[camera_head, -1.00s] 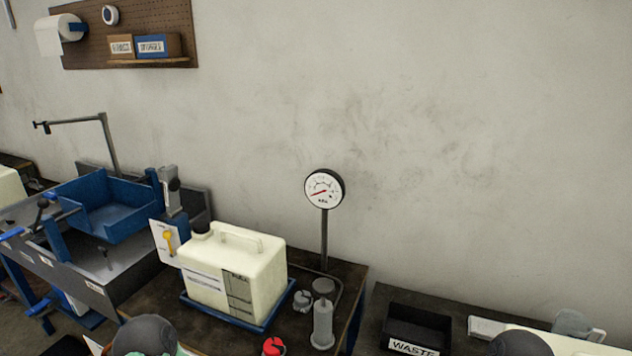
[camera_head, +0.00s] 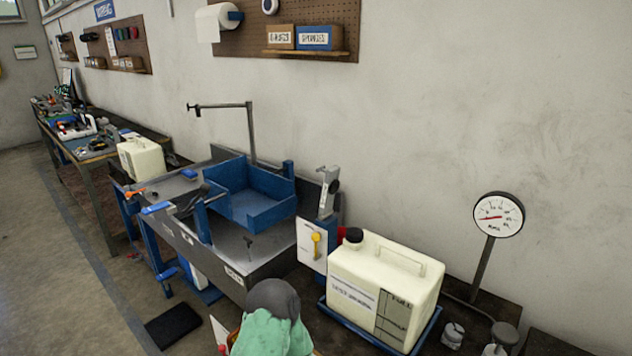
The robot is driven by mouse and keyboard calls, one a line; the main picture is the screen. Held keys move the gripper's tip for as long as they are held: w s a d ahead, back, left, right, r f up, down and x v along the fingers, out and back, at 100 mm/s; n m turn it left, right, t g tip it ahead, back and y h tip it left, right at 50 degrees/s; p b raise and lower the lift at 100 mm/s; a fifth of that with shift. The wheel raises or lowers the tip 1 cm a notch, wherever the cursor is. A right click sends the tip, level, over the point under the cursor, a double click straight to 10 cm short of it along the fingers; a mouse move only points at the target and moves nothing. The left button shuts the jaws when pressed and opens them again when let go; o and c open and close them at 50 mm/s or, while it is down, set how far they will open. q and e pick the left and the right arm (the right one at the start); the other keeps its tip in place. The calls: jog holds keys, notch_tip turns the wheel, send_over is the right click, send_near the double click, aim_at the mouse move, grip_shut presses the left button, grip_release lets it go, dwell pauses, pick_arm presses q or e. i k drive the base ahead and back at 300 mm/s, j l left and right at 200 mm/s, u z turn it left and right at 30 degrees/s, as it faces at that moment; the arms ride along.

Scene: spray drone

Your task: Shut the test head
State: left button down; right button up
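I cannot tell for sure which part is the test head. A metal bench (camera_head: 262,262) in the middle carries a blue open-topped tray (camera_head: 265,212). At its right stands a grey clamp-like part (camera_head: 327,190) on a blue post. Below that is a white panel (camera_head: 307,247) with a yellow handle (camera_head: 316,238), which points downward. A round pressure gauge (camera_head: 498,214) stands on a post at the right, its red needle pointing left. Neither of my grippers is in view.
A cream jug (camera_head: 385,285) with a black cap stands in a blue tray on the dark right-hand table. A thin grey post with an arm (camera_head: 250,130) rises behind the bench. Another cluttered bench (camera_head: 90,150) runs along the wall. The floor at left is open.

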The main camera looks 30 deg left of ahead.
aim_at(330, 184)
jog(key=j+z, duration=0.1)
jog(key=j, duration=0.4)
jog(key=j+z, duration=0.1)
jog(key=j, duration=0.35)
jog(key=j+z, duration=0.15)
jog(key=j, duration=0.35)
jog(key=j+z, duration=0.1)
jog(key=j, duration=0.4)
jog(key=k+j+z, duration=0.1)
jog(key=j, duration=0.35)
jog(key=k+j+z, duration=0.1)
jog(key=j, duration=0.35)
jog(key=k+j+z, duration=0.15)
jog(key=j, duration=0.35)
jog(key=j+z, duration=0.1)
jog(key=j, duration=0.35)
jog(key=k, duration=0.05)
